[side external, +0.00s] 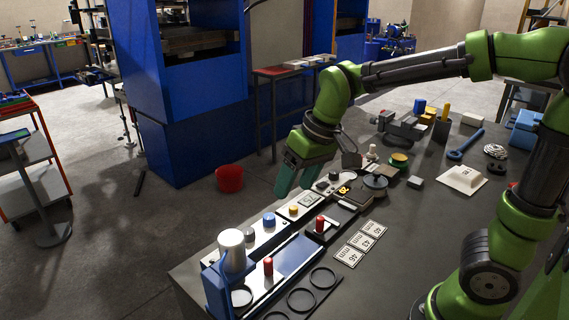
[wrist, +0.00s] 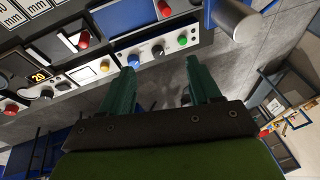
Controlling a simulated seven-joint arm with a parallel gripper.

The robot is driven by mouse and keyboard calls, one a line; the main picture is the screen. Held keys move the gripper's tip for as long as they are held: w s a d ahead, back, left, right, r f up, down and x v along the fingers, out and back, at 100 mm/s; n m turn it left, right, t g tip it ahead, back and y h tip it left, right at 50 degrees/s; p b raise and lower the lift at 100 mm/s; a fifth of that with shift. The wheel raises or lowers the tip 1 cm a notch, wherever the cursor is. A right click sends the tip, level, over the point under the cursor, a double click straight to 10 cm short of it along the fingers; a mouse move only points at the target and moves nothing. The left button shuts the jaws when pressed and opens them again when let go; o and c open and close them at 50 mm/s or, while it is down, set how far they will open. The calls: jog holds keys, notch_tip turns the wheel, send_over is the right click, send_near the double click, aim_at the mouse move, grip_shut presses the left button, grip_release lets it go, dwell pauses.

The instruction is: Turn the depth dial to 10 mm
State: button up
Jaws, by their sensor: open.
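My gripper (side external: 294,186) hangs above the control strip of the press on the bench, fingers pointing down, open and empty. In the wrist view my two green fingers (wrist: 160,72) are spread apart, with the edge of the strip between and beyond them. A small display (side external: 343,190) reads 20; it also shows in the wrist view (wrist: 39,76). I cannot read labels telling which knob is the depth dial. No finger visibly touches a knob.
Marked mm plates (side external: 361,243) lie to the right. A red bucket (side external: 229,178) stands on the floor.

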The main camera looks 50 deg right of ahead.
aim_at(247, 231)
jog(key=w+a+f+n+g+h, duration=0.1)
jog(key=w+f+n+g, duration=0.1)
jog(key=w+n, duration=0.35)
jog(key=w+a+f+n+g+h, duration=0.1)
jog(key=w+a+n+h, duration=0.1)
jog(key=w, duration=0.6)
jog(key=f, duration=1)
jog(key=d+f, duration=0.1)
jog(key=f, duration=0.5)
jog(key=shift+w+d+f, duration=0.1)
jog(key=shift+w, duration=0.1)
jog(key=shift+c, duration=0.3)
jog(key=shift+y, duration=0.3)
jog(key=c, duration=1)
